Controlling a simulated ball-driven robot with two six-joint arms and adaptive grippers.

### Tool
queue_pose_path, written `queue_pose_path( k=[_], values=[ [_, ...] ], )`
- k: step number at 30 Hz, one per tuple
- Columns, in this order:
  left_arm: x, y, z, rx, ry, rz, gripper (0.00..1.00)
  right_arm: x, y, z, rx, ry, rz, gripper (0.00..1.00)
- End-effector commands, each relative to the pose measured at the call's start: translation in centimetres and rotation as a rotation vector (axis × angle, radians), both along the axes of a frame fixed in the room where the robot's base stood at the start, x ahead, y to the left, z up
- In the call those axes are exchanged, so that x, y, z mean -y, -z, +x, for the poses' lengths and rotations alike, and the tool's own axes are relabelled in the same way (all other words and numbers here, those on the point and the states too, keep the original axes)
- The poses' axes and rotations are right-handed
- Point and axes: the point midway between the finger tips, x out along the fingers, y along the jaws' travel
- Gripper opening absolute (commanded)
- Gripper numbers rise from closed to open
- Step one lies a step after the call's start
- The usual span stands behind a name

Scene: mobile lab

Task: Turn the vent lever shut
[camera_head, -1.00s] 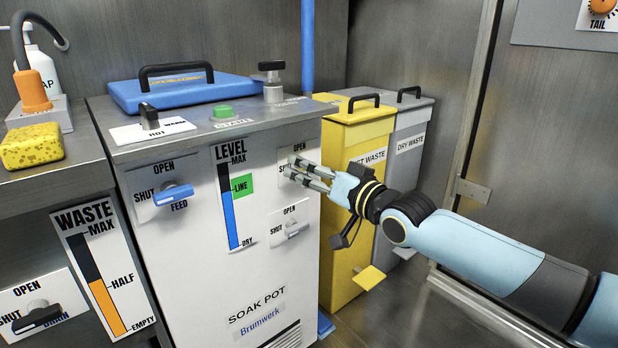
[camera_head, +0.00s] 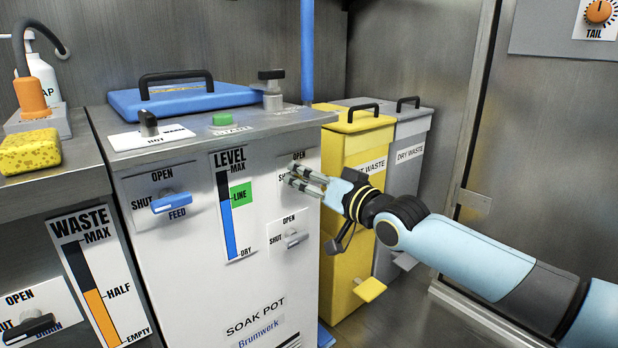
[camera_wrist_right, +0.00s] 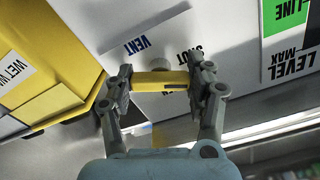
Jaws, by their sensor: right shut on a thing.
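The vent lever (camera_wrist_right: 160,80) is a yellow bar on a pale round hub on the soak pot's front, seen in the right wrist view. My right gripper (camera_wrist_right: 160,82) has its two grey fingers at either end of the bar, closed on it. The VENT and SHUT labels show beside the lever. In the head view my right gripper (camera_head: 300,177) is at the upper right of the soak pot's front (camera_head: 265,280), just under an OPEN label. The fingers hide the lever there. My left gripper is not in view.
A blue feed lever (camera_head: 171,202) is at left on the same front, and a grey lever (camera_head: 293,239) sits below my right gripper. A yellow bin (camera_head: 350,215) and a grey bin (camera_head: 408,190) stand close to the right.

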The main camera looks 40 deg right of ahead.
Motion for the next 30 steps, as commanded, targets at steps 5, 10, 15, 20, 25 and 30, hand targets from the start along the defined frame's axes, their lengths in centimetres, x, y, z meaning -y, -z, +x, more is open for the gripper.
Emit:
queue_pose_path(
  k=[5,10,15,20,25,30],
  values=[
    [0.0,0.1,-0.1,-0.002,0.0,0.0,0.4,0.0,0.1,0.0,0.003,0.001,-0.058,0.22],
    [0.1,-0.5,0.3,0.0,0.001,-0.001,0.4,0.0,0.2,0.0,0.024,-0.001,-0.326,0.22],
    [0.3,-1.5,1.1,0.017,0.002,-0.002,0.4,0.1,0.1,0.0,0.033,0.0,-0.436,0.22],
    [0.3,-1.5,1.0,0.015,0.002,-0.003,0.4,0.1,0.1,0.0,0.033,0.0,-0.435,0.22],
    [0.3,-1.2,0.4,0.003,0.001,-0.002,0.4,0.1,0.1,0.0,0.033,0.0,-0.433,0.7],
    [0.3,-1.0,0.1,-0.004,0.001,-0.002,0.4,0.1,0.1,0.0,0.033,0.0,-0.432,0.79]
  ],
)
